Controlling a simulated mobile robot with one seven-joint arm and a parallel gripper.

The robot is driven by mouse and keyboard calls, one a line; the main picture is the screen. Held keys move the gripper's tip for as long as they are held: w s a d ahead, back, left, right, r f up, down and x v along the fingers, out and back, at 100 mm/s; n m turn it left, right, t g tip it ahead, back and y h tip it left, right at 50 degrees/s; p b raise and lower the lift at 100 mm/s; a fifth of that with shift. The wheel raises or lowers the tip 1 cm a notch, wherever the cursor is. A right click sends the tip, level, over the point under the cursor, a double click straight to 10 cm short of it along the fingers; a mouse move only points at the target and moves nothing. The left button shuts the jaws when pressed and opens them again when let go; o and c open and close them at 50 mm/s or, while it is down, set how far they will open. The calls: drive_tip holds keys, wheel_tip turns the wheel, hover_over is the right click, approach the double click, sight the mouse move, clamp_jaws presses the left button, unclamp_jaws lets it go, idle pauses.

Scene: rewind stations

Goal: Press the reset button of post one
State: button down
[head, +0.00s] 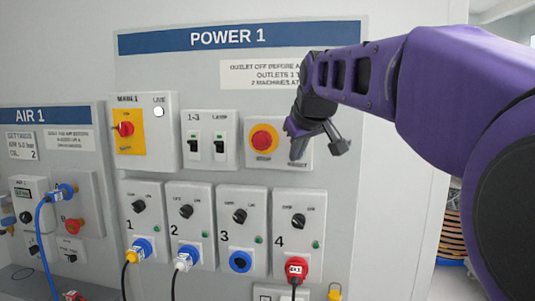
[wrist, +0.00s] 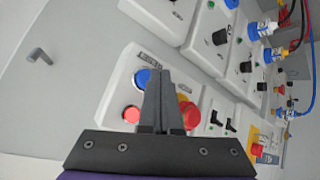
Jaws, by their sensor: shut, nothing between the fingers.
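The POWER 1 panel (head: 340,185) carries a white control box (head: 252,158) with a red stop button on a yellow ring (head: 264,140). The RESET label shows at the box's lower right. In the wrist view, a blue button (wrist: 143,77) sits beside the RESET label (wrist: 150,58), partly behind my fingers; a red round part (wrist: 132,114) and the stop button (wrist: 189,112) are on the same box. My gripper (head: 290,127) is shut and empty, in front of the box's right part, hiding the blue button in the head view. My fingertips (wrist: 158,74) appear beside the blue button; contact cannot be told.
Left of the box are a switch box marked 1-3 and LAMP (head: 209,140) and a main switch box (head: 146,132). Below are numbered outlets, with a red plug (head: 295,268) in outlet 4. The AIR 1 panel (head: 85,150) is at the left.

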drive_tip(key=shift+w, duration=0.1)
drive_tip(key=shift+w+d, duration=0.1)
drive_tip(key=shift+w, duration=0.25)
drive_tip(key=shift+w+d+p, duration=0.1)
drive_tip(key=shift+w+p, duration=0.25)
drive_tip(key=shift+p, duration=0.15)
idle(0.6)
drive_tip(key=shift+s, duration=0.1)
drive_tip(key=shift+s+a+b, duration=0.25)
drive_tip(key=shift+s+b, duration=0.1)
drive_tip(key=shift+s, duration=0.3)
